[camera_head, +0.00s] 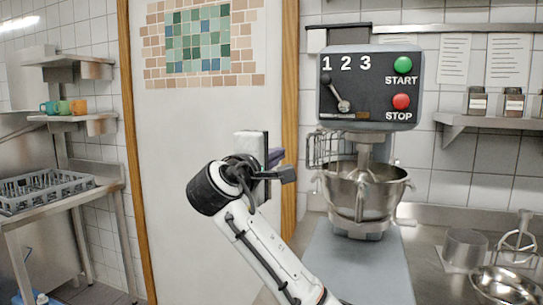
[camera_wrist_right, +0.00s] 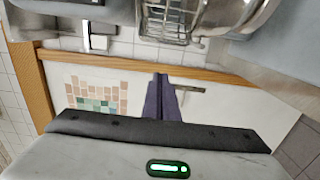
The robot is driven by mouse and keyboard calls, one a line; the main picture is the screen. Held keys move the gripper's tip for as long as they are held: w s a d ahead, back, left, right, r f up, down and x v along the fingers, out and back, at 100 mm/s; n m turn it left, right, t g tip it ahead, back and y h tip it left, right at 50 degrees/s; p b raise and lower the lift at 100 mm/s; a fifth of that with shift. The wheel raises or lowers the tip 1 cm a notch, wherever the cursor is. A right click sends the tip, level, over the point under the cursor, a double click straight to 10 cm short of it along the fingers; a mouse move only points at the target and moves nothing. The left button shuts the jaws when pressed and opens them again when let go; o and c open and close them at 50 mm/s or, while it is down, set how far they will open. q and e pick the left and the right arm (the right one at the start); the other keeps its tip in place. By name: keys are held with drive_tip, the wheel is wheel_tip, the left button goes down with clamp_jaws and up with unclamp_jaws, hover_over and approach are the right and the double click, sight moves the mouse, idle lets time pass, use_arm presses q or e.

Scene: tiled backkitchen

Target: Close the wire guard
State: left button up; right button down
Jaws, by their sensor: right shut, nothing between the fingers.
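The wire guard (camera_head: 323,149) is a metal wire cage on the left side of the mixer (camera_head: 368,88), swung off to the side above the bowl rim. The steel bowl (camera_head: 362,187) has its front uncovered. In the right wrist view the guard (camera_wrist_right: 168,22) shows at the top, beside the bowl (camera_wrist_right: 235,15). My right gripper (camera_head: 277,157) is left of the guard, apart from it. Its purple fingers (camera_wrist_right: 161,98) are shut and empty. My left gripper is out of view.
A steel counter (camera_head: 440,285) at right holds a metal cylinder (camera_head: 465,248) and a bowl (camera_head: 503,286). A shelf with jars (camera_head: 478,101) is on the right wall. A rack (camera_head: 45,188) stands on the left table. A white door (camera_head: 208,130) is behind my right arm.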

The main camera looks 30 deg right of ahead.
sight(332, 144)
drive_tip(key=d, duration=0.2)
drive_tip(key=s+d+p, duration=0.1)
drive_tip(key=d, duration=0.1)
drive_tip(key=shift+d+p, duration=0.3)
drive_tip(key=shift+d, duration=0.05)
drive_tip(key=shift+s+d+f, duration=0.1)
drive_tip(key=shift+s, duration=0.05)
